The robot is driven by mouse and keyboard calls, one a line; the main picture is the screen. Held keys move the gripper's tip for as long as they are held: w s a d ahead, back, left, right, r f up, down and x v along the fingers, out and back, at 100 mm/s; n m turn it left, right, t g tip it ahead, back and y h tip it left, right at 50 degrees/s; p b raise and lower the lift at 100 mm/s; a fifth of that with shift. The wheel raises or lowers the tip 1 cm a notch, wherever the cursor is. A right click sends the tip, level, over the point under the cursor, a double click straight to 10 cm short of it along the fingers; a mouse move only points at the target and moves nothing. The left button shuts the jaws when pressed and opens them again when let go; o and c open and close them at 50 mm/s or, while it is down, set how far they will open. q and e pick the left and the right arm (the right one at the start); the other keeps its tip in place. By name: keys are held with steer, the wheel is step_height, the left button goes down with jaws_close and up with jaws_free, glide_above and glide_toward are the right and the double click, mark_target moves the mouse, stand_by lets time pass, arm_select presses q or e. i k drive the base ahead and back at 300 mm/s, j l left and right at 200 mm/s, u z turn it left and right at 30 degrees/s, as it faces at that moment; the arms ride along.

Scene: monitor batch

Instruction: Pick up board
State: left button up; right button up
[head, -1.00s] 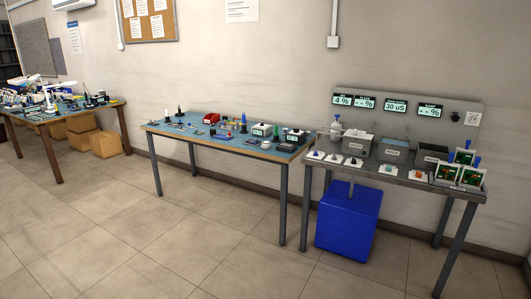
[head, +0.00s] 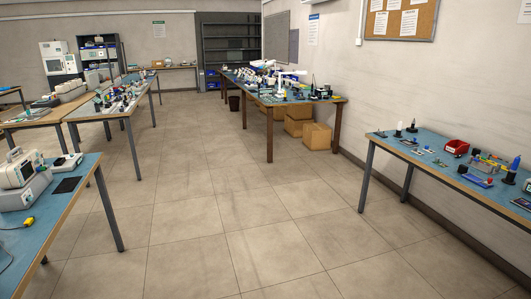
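I cannot single out the task's board for sure in the head view. A blue-topped workbench (head: 455,170) at the right edge holds small flat items, among them a dark flat piece (head: 410,143), too small to identify. A red bin (head: 456,147) stands on the same bench. Neither of my grippers shows in the view.
A long cluttered table (head: 270,103) stands against the right wall, with cardboard boxes (head: 317,135) under it. Benches with instruments (head: 18,170) line the left. Shelves (head: 230,45) stand at the back. The tiled floor (head: 220,200) between them is clear.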

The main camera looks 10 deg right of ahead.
mark_target(437, 161)
steer(key=i+u, duration=0.35)
steer(key=i, duration=1.4)
steer(key=i+l+z, duration=0.1)
steer(key=i+z, duration=0.25)
steer(key=i, duration=0.3)
steer(key=i+j+z, duration=0.1)
steer(key=i+z, duration=0.25)
steer(key=i, duration=0.25)
steer(key=i+j+z, duration=0.35)
steer(key=i, duration=0.3)
steer(key=i+z, duration=0.4)
steer(key=i, duration=0.15)
steer(key=i+j+z, duration=0.1)
steer(key=i+z, duration=0.35)
steer(key=i+j+z, duration=0.4)
steer(key=i, duration=0.25)
steer(key=i+j+z, duration=0.4)
steer(key=i+j, duration=0.05)
steer(key=i, duration=0.05)
